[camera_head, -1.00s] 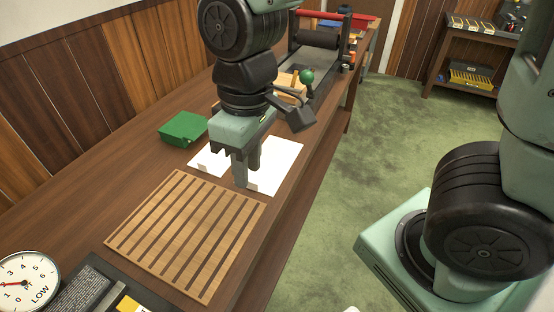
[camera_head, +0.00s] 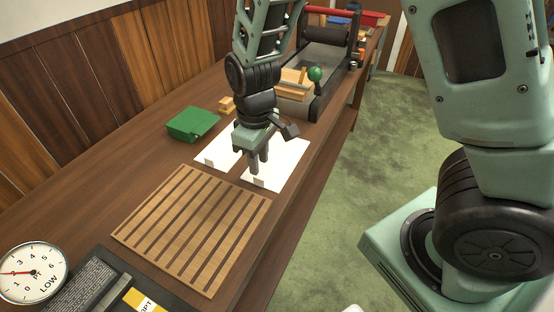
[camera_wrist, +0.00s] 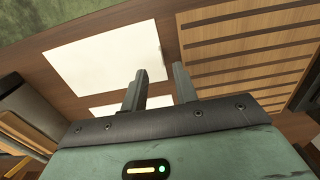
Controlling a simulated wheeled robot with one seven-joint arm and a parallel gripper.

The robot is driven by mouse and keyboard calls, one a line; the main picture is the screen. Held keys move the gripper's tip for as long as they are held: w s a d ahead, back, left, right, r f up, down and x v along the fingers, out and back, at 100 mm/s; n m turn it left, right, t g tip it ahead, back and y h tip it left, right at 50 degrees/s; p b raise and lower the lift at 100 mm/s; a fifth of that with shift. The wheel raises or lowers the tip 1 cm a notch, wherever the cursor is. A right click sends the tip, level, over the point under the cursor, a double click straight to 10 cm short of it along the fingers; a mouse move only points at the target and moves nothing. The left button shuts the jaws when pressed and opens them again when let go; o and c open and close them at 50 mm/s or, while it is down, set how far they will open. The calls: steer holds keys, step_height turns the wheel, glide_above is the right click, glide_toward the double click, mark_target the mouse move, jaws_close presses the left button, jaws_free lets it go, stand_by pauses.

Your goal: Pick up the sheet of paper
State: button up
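Two white sheets of paper lie flat side by side on the brown table, a left sheet (camera_head: 218,150) and a right sheet (camera_head: 290,163). Each has a small pale tab at its near edge. My gripper (camera_head: 259,166) points down over the right sheet, near its left side, and hides part of it. In the wrist view, my gripper (camera_wrist: 158,75) has its two fingers apart with nothing between them. One large sheet (camera_wrist: 100,55) and part of another sheet (camera_wrist: 115,103) show left of and behind the fingers. Whether the fingertips touch paper cannot be told.
A slatted wooden rack (camera_head: 195,225) lies just in front of the sheets. A green box (camera_head: 192,124) stands at the back left. A machine with a black roller (camera_head: 326,36) and wooden blocks stand beyond. A round dial (camera_head: 32,272) sits at the near left.

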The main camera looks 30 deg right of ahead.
mark_target(260, 179)
steer(key=shift+s+f, duration=0.15)
steer(key=shift+f, duration=2.9)
jaws_close()
